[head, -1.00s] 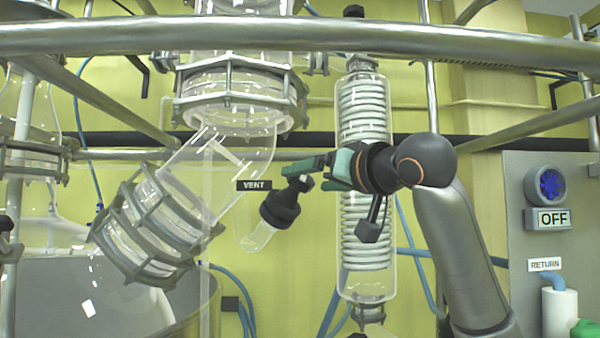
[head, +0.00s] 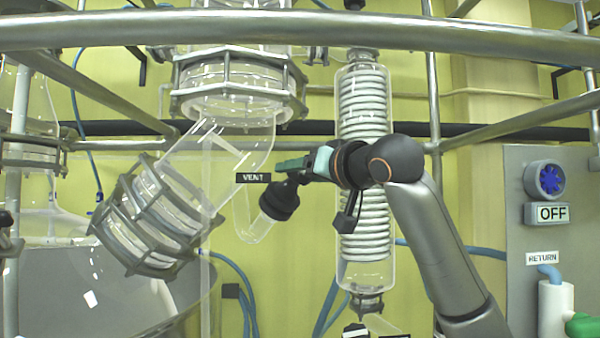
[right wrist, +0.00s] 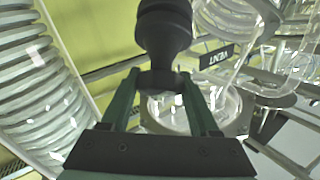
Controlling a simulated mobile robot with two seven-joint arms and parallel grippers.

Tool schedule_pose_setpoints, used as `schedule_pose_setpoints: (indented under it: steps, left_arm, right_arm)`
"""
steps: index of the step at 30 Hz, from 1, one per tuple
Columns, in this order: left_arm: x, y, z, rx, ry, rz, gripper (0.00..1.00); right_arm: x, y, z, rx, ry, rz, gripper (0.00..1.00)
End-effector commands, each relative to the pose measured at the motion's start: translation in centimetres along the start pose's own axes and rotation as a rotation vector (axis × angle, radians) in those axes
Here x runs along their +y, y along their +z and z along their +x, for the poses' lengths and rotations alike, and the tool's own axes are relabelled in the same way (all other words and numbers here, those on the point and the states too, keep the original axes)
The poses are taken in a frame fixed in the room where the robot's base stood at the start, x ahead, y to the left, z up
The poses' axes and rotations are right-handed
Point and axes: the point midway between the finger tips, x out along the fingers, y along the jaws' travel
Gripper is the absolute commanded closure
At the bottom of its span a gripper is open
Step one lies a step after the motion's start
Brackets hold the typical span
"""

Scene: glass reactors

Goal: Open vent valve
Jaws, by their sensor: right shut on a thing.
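The vent valve (head: 279,201) is a black fitting on a short, slanted glass stub, beside the black VENT label (head: 253,178). My right gripper (head: 296,168) comes in from the right at the valve's upper end. In the right wrist view my right gripper (right wrist: 163,100) has its two green fingers on either side of the lower end of the black vent valve (right wrist: 164,45), shut on it. In the head view the gripper partly hides the valve's handle end. The VENT label also shows in the right wrist view (right wrist: 216,57). My left gripper is not in view.
A glass condenser with a white coil (head: 362,225) stands close behind my right gripper. A clamped glass elbow (head: 160,215) lies to the left. A metal rail (head: 300,30) crosses above. A grey panel with a blue knob (head: 551,180) and OFF sign is at right.

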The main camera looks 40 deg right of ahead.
Motion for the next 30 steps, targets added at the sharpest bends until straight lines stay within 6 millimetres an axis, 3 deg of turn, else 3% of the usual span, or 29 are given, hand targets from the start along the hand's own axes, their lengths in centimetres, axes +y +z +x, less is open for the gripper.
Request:
schedule_pose_setpoints:
  steps: [1,12,22,30]
  left_arm:
    - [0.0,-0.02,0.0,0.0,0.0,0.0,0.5]
    - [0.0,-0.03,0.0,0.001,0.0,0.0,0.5]
    - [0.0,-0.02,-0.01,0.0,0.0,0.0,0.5]
    - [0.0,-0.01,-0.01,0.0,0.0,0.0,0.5]
  right_arm:
    - [0.0,-0.02,-0.02,0.0,0.0,0.0,0.53]
    - [0.0,-0.05,-0.04,0.001,0.0,0.0,0.94]
    - [0.08,-0.04,-0.03,0.001,-0.036,-0.033,0.94]
    - [0.12,0.0,0.02,0.0,-0.165,-0.15,0.94]
